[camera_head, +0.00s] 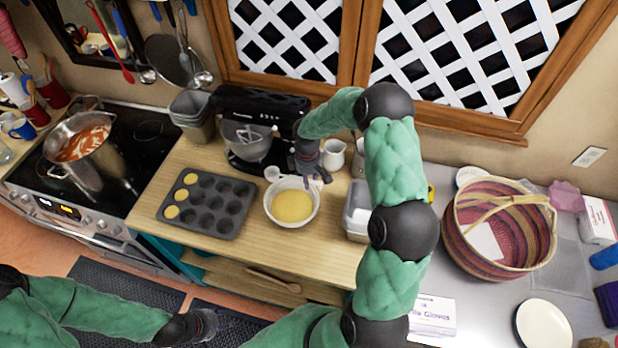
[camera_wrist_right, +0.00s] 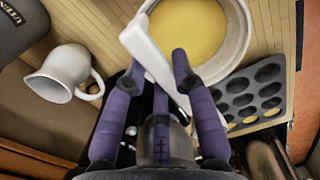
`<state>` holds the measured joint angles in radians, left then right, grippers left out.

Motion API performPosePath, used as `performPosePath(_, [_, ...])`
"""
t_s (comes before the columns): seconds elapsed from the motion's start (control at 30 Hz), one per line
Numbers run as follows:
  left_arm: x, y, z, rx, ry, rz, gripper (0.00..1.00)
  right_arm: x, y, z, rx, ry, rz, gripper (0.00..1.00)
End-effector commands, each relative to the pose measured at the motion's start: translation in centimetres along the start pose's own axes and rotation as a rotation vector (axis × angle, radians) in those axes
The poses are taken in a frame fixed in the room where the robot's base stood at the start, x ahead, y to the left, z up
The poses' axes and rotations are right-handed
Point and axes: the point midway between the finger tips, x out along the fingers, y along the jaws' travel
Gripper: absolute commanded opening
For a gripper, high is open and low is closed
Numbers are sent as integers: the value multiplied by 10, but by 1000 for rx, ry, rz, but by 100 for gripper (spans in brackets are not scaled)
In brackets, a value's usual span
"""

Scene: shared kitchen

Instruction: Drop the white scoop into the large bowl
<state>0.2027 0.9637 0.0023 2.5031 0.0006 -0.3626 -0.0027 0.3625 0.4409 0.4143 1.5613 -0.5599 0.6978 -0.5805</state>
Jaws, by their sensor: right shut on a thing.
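The large bowl (camera_head: 292,225) is white and holds yellow batter. It stands on the wooden counter; in the wrist view its rim (camera_wrist_right: 243,50) is at the top. My right gripper (camera_head: 315,179) is at the bowl's back right edge, shut on the handle of the white scoop (camera_head: 272,173). The scoop's cup is left of the gripper, behind the bowl's rim. In the wrist view the scoop's white handle (camera_wrist_right: 146,48) crosses between my fingers (camera_wrist_right: 180,75), overlapping the rim; its cup is hidden there. My left gripper (camera_head: 205,326) is low over the floor side, its fingers unclear.
A muffin tin (camera_head: 207,222) with some filled cups lies left of the bowl. A stand mixer (camera_head: 247,150) and a white jug (camera_head: 333,155) stand behind. A grey container (camera_head: 355,222) is to the right, with a woven basket (camera_head: 480,262) beyond.

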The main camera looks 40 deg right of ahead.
Motion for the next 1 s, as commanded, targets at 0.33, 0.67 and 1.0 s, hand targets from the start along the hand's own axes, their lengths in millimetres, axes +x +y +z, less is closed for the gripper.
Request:
performPosePath(0.33, [19,-7,-1,0,0,0,40,38,0,-1,2,-1,-2,0])
performPosePath(0.67, [26,-9,-1,0,-1,0,40,55,1,-2,2,1,1,0])
performPosePath(1.0, [25,-9,-1,0,0,0,40,54,1,-2,1,0,0,54])
